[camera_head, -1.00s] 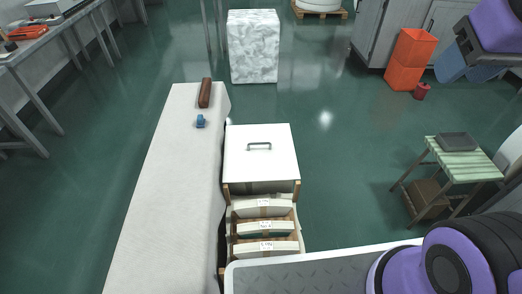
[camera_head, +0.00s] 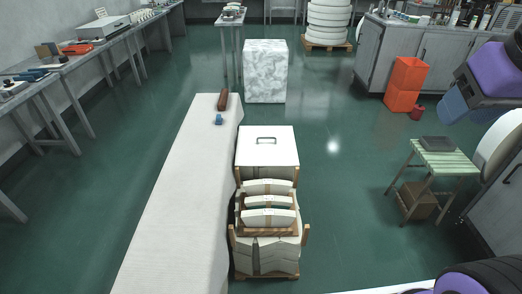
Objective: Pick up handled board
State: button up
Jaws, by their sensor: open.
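My gripper (camera_head: 453,106) shows only in part at the upper right, as blue finger parts below a purple arm link. It is open, with nothing seen in it, and well apart from the board to its right.
Several curved white moulds (camera_head: 268,217) sit in the wooden rack in front of the board. The white-covered table (camera_head: 180,190) runs along its left. A marbled white block (camera_head: 265,70) stands behind. A small green table (camera_head: 445,160) is at right. Floor between is clear.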

aim_at(257, 146)
jog(key=k+u, duration=0.2)
jog(key=u, duration=1.4)
jog(key=l+u, duration=0.2)
jog(key=l, duration=0.55)
jog(key=l+u, duration=0.2)
jog(key=l, duration=0.55)
jog(key=k+l+u, duration=0.2)
jog(key=l, duration=0.55)
jog(key=k+l, duration=0.1)
jog(key=l, duration=1.25)
jog(key=k+l, duration=0.15)
jog(key=l, duration=1.2)
jog(key=k, duration=0.05)
